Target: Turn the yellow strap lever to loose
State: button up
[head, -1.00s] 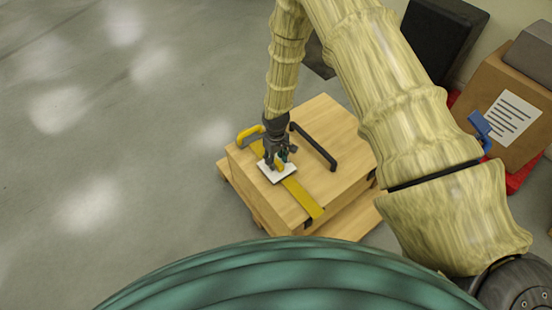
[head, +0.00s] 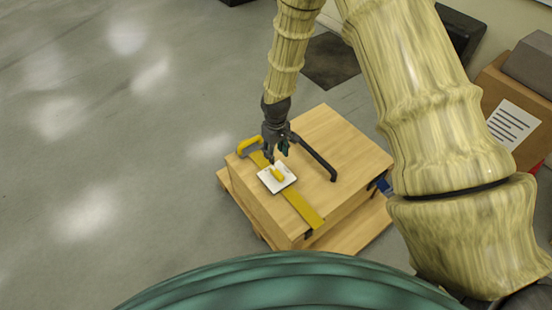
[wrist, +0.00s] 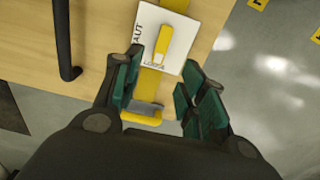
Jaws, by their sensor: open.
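The yellow lever (head: 277,173) sits on a white square plate (head: 264,179) on top of a wooden crate (head: 335,130). In the wrist view, the lever (wrist: 163,43) lies across the plate (wrist: 186,36), with one end close to the LOOSE mark. A TAUT mark is at the plate's left edge. A yellow strap (head: 302,206) runs under the plate. My gripper (head: 272,158) is above the plate's far edge. In the wrist view, my gripper (wrist: 159,66) is open and empty, its fingers apart from the lever.
A black bar handle (head: 316,159) stands on the crate close to the right of my gripper. A cardboard box (head: 508,112) stands at the right. The floor at left is clear.

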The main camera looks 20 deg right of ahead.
jog(key=shift+r, duration=0.85)
jog(key=s+f+m, duration=0.1)
jog(key=s+f, duration=0.3)
jog(key=s, duration=0.2)
jog(key=s+f, duration=0.4)
jog(key=s, duration=0.3)
jog(key=s+f+m+y, duration=0.1)
jog(key=s+f, duration=0.3)
jog(key=s, duration=0.3)
jog(key=shift+s+d+m, duration=0.15)
jog(key=shift+d+m, duration=0.1)
jog(key=shift+m, duration=0.05)
jog(key=s+d+m+h, duration=0.1)
jog(key=s+d+m, duration=0.15)
jog(key=s, duration=1.55)
notch_tip(320, 180, up, 11)
jog(key=w+p, duration=0.1)
jog(key=p, duration=1.1)
jog(key=shift+d, duration=0.3)
